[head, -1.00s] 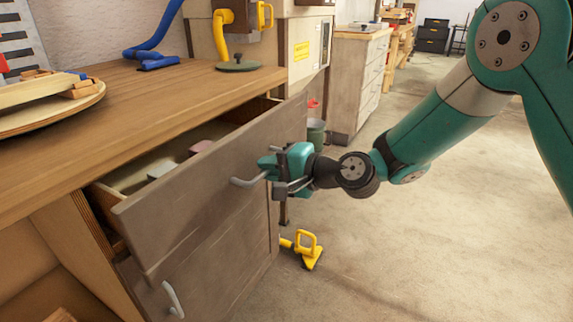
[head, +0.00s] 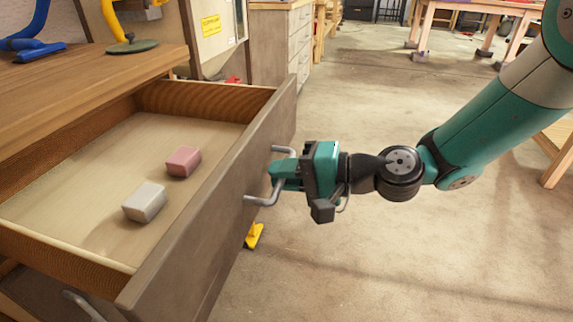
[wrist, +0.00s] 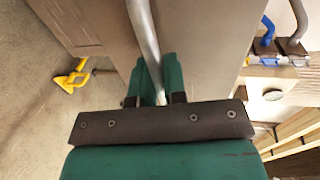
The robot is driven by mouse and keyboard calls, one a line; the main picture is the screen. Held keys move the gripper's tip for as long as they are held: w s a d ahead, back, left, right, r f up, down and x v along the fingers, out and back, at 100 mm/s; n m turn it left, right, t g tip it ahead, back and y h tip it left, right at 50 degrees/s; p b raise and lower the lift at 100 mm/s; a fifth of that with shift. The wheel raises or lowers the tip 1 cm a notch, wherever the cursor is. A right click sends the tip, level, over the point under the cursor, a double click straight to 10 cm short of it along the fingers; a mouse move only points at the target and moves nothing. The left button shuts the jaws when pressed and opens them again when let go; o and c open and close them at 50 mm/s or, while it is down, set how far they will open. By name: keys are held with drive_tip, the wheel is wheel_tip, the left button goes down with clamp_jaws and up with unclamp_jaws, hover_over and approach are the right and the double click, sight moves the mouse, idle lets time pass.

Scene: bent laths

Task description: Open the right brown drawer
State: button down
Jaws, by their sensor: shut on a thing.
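The brown drawer (head: 215,215) stands well out from under the workbench, its inside open to view in the head view. A white block (head: 145,202) and a pink block (head: 184,162) lie on its floor. My gripper (head: 278,176) is at the drawer's front, shut on the grey bar handle (head: 262,200). In the wrist view the handle (wrist: 144,35) runs down between the two green fingers (wrist: 158,82). The fingertips' exact contact is partly hidden by the gripper body.
The wooden bench top (head: 95,85) overhangs the drawer's back. Another handle (head: 84,304) shows below the drawer. A yellow tool (head: 254,236) lies on the floor beside the cabinet. The floor right of my gripper is clear.

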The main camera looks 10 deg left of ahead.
drive_tip(key=shift+d, duration=0.5)
drive_tip(key=c, duration=1.2)
unclamp_jaws()
drive_tip(key=p+v, duration=0.2)
drive_tip(key=v, duration=1.5)
drive_tip(key=shift+s+d, duration=0.1)
drive_tip(key=shift+d, duration=0.15)
